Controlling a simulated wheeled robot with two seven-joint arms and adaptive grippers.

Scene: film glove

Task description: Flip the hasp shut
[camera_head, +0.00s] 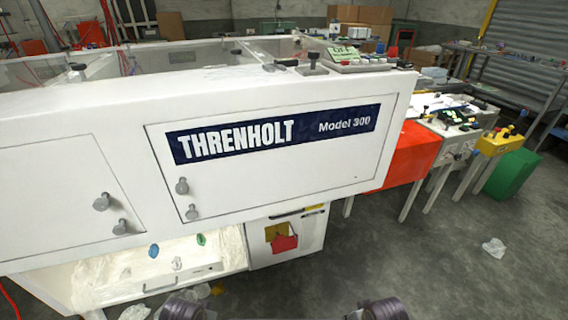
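A white machine (300,92) marked "THRENHOLT Model 300" fills the left and middle of the head view. Its front door panel (290,182) sits flush in the frame, with two grey knob-like fittings (182,186) at its lower left. A second panel (60,190) at the left has two similar fittings (101,202) at its lower right. I cannot tell which fitting, if any, is the hasp. Two dark rounded parts of my arms show at the bottom edge, apart from the machine. No gripper fingers are visible.
Below the panels is an open bay (150,275) lined with crumpled plastic. A white box with a red bin (284,243) stands beside it. An orange-red unit (410,155), control benches and a green box (512,172) stand right. The concrete floor (430,265) is mostly clear.

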